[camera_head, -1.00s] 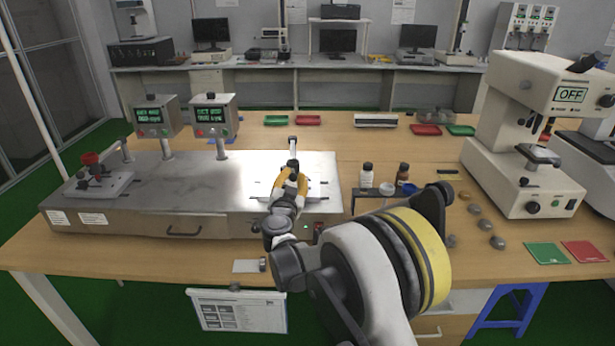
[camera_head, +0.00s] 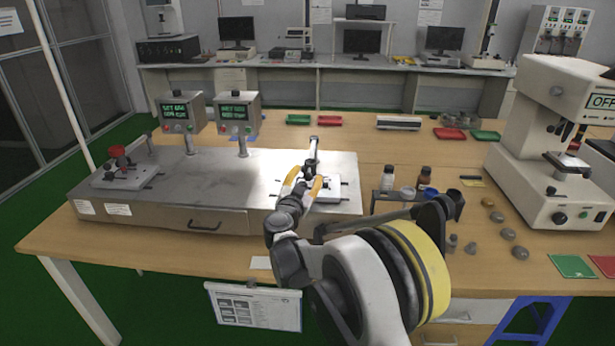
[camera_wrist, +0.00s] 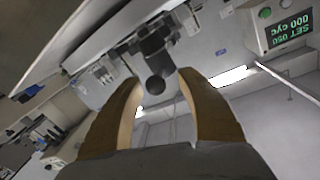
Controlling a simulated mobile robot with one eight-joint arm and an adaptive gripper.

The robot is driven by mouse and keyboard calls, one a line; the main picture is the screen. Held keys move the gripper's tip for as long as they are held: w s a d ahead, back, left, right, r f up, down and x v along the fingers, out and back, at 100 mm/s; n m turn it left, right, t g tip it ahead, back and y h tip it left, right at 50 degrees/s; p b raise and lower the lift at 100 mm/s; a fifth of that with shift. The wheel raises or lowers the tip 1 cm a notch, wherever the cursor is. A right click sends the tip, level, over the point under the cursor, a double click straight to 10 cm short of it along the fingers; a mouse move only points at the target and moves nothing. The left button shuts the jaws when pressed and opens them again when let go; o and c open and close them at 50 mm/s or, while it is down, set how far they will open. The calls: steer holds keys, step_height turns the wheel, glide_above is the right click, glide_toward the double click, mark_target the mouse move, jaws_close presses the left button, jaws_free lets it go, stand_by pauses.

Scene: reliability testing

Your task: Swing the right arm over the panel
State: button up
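The panel is a grey metal test bench top (camera_head: 215,168) with a front drawer. At its right end stands the right arm (camera_head: 313,150), an upright dark lever with a light tip, on a pale base plate (camera_head: 333,188). My gripper (camera_head: 304,181) is at this fixture, its two yellow fingers apart. In the wrist view, my open gripper (camera_wrist: 160,84) has a dark round knob (camera_wrist: 157,86) in front of and between its fingers. I cannot tell whether they touch it. The left fixture (camera_head: 122,172), with a red knob, is at the bench's left end.
A bottle rack (camera_head: 377,203) is just right of the bench. A white microscope-like tester (camera_head: 545,150) and several grey stones (camera_head: 508,234) are further right.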

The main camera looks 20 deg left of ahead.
steer(key=s+d, duration=0.2)
steer(key=s, duration=0.9)
steer(key=shift+s, duration=0.4)
steer(key=shift+r, duration=0.1)
steer(key=w+d+r+n+y, duration=0.1)
steer(key=w+d+r+y, duration=0.1)
steer(key=d+r, duration=0.35)
steer(key=w+d+r+n+y, duration=0.1)
steer(key=d+r+y, duration=0.1)
steer(key=r, duration=0.7)
steer(key=s+d+r+n+g+y, duration=0.2)
steer(key=s+d+r+n, duration=0.15)
steer(key=d+r, duration=0.45)
steer(key=s+d+f+m+g+h, duration=0.1)
steer(key=s+d+f+g+h, duration=0.2)
steer(key=s+d+f, duration=0.3)
steer(key=s+d+f+m+g+h, duration=0.1)
steer(key=s+d+f+g+h, duration=0.2)
steer(key=s+d+f, duration=0.4)
steer(key=s+d+f+m+g+h, duration=0.1)
steer(key=s+d+f, duration=0.5)
steer(key=s+d, duration=0.6)
steer(key=d+g+h, duration=0.1)
steer(key=d, duration=0.9)
steer(key=shift+s+f+g+h, duration=0.25)
steer(key=shift+s+g+h, duration=0.05)
steer(key=shift+g+h, duration=0.1)
